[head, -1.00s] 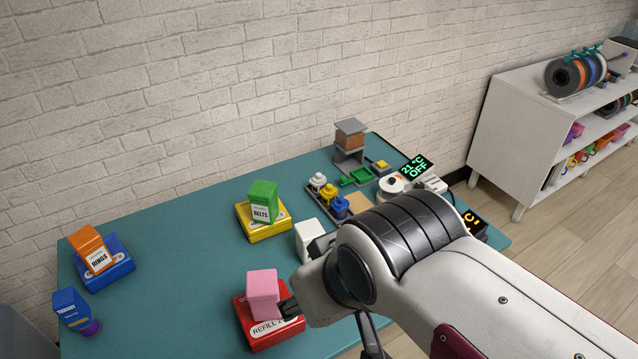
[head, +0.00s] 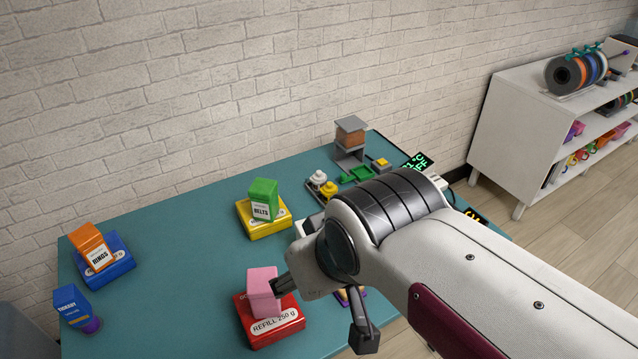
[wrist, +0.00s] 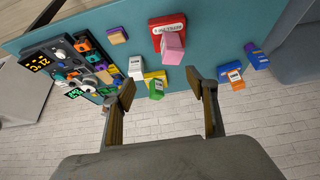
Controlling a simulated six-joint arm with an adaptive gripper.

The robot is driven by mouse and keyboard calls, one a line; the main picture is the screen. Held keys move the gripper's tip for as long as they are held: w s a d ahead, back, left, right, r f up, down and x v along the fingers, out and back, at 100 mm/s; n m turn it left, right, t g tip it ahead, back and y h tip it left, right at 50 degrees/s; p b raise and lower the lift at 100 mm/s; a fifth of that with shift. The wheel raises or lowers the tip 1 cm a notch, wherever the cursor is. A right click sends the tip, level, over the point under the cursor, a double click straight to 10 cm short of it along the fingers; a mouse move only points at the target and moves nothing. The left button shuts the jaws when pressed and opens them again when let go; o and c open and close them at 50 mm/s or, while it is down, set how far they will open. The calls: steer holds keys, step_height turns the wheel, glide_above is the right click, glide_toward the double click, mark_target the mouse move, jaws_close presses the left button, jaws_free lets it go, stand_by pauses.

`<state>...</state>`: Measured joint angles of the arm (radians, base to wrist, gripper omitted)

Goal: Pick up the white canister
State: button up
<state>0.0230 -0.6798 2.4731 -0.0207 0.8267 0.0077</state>
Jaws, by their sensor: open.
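The white canister (wrist: 136,67) stands on the teal table in the wrist view, just beyond my left-hand fingertip and beside the yellow base. In the head view only a white sliver of it (head: 303,228) shows behind my arm. My gripper (wrist: 160,85) is open and empty, its fingers wide apart above the table. In the head view (head: 320,310) one finger overlaps the pink canister in the picture; contact cannot be told.
A pink canister (head: 262,292) stands on a red base (head: 272,325), a green one (head: 263,199) on a yellow base (head: 265,228), and an orange one (head: 90,247) on a blue base (head: 117,263). A blue canister (head: 72,306) stands front left. A cluttered equipment area (wrist: 75,62) lies beyond the white canister.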

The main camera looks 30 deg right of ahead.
steer(key=w+d+m+t+h, duration=0.1)
steer(key=w+d, duration=0.3)
steer(key=w, duration=0.5)
steer(key=w+d+t+h, duration=0.1)
steer(key=w+d, duration=0.3)
steer(key=w, duration=0.5)
steer(key=t, duration=0.3)
glide_above(330, 185)
steer(key=s+a, duration=0.4)
steer(key=a, duration=0.2)
step_height(330, 185, down, 15)
steer(key=w+d+f, duration=0.1)
steer(key=f, duration=0.2)
steer(key=d+f+t, duration=0.1)
steer(key=d+f, duration=0.1)
steer(key=f, duration=0.2)
steer(key=w+d+f+t, duration=0.1)
steer(key=f, duration=0.2)
steer(key=shift+w+d+f, duration=0.3)
steer(key=shift+d, duration=0.1)
steer(key=shift+d+f+m, duration=0.25)
steer(key=shift+f+m, duration=0.05)
steer(key=shift+f, duration=0.3)
steer(key=shift+w, duration=0.1)
steer(key=shift+x, duration=1.2)
steer(key=shift+w, duration=0.15)
